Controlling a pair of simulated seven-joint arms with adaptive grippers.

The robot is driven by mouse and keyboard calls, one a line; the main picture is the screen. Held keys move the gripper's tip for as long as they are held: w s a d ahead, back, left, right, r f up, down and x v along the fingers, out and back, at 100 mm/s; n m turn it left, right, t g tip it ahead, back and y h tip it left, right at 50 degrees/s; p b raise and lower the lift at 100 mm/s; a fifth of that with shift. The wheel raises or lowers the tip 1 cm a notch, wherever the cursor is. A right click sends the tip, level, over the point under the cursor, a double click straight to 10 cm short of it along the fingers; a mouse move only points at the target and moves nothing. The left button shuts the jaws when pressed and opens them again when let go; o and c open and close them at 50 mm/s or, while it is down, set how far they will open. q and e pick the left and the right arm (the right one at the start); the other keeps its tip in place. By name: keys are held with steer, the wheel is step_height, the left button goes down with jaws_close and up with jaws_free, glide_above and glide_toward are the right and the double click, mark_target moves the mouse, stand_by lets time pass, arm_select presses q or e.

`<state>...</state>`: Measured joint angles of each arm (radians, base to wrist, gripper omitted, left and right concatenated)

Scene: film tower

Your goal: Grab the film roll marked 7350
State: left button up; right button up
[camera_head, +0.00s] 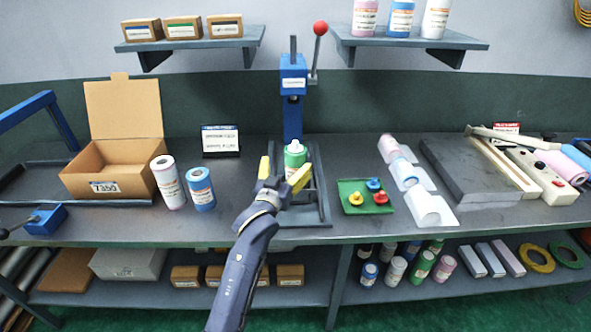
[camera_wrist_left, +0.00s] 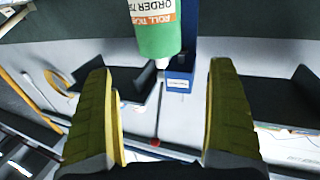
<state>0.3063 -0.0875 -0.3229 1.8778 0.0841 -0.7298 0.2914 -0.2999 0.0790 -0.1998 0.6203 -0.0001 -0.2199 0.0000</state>
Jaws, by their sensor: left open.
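A green film roll (camera_head: 295,156) with a white and orange label stands upright at the blue press, in the middle of the bench. In the left wrist view the green roll (camera_wrist_left: 157,32) shows upside down; its label's order number is cut off by the frame edge. My left gripper (camera_head: 283,168) is open and empty in front of the roll, yellow fingers spread apart. In the left wrist view the gripper (camera_wrist_left: 163,72) has the roll beyond its fingertips, apart from both. An open cardboard box (camera_head: 130,176) carries a label reading 7350. My right gripper is not in view.
The blue press (camera_head: 293,100) with a red-knobbed lever rises behind the roll. A pink roll (camera_head: 168,182) and a blue roll (camera_head: 200,188) stand left of it. A green tray (camera_head: 351,206) with small coloured parts and white roll cradles (camera_head: 431,208) lie to the right.

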mark_target(294, 153)
arm_select(q)
steer(key=shift+x, duration=4.95)
steer(key=shift+f, duration=0.2)
steer(key=shift+c, duration=0.5)
steer(key=c, duration=1.5)
steer(key=shift+r, duration=0.1)
steer(key=shift+c, duration=0.4)
